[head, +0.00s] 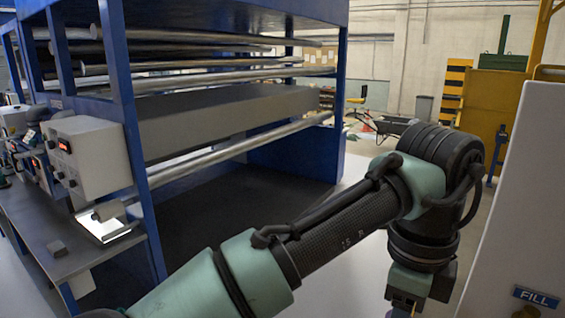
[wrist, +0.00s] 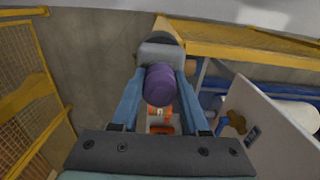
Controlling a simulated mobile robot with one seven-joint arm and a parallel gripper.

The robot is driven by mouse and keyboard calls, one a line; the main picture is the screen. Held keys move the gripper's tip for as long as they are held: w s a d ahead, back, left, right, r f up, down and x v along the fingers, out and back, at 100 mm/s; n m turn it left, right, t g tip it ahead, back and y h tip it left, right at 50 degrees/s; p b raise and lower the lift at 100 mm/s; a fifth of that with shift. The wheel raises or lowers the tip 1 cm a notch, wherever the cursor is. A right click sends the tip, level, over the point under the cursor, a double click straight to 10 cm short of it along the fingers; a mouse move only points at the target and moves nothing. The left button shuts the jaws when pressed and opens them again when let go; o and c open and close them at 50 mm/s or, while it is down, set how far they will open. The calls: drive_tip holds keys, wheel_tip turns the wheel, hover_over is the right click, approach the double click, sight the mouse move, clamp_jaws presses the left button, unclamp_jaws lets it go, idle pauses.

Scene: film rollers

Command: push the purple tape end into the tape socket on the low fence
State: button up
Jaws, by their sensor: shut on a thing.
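The purple tape end (wrist: 159,86) shows in the wrist view as a rounded purple piece between the two blue fingers of my gripper (wrist: 160,92). The fingers are shut on it. A grey block (wrist: 160,54) lies just beyond the purple piece; I cannot tell whether they touch. An orange part (wrist: 160,106) shows below the purple piece, between the fingers. In the head view my arm reaches to the lower right, and the fingertips are cut off by the bottom edge. I cannot make out the tape socket or the low fence for certain.
A blue-framed roller machine (head: 240,104) stands on the left in the head view, with a workbench (head: 90,225) beside it. A white panel marked FILL (head: 520,190) stands close to my arm at the right. Yellow framing (wrist: 235,40) crosses the top of the wrist view.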

clamp_jaws()
drive_tip(key=shift+r, duration=0.15)
drive_tip(key=shift+r+p, duration=2.9)
drive_tip(key=shift+p, duration=0.35)
drive_tip(key=shift+f, duration=0.15)
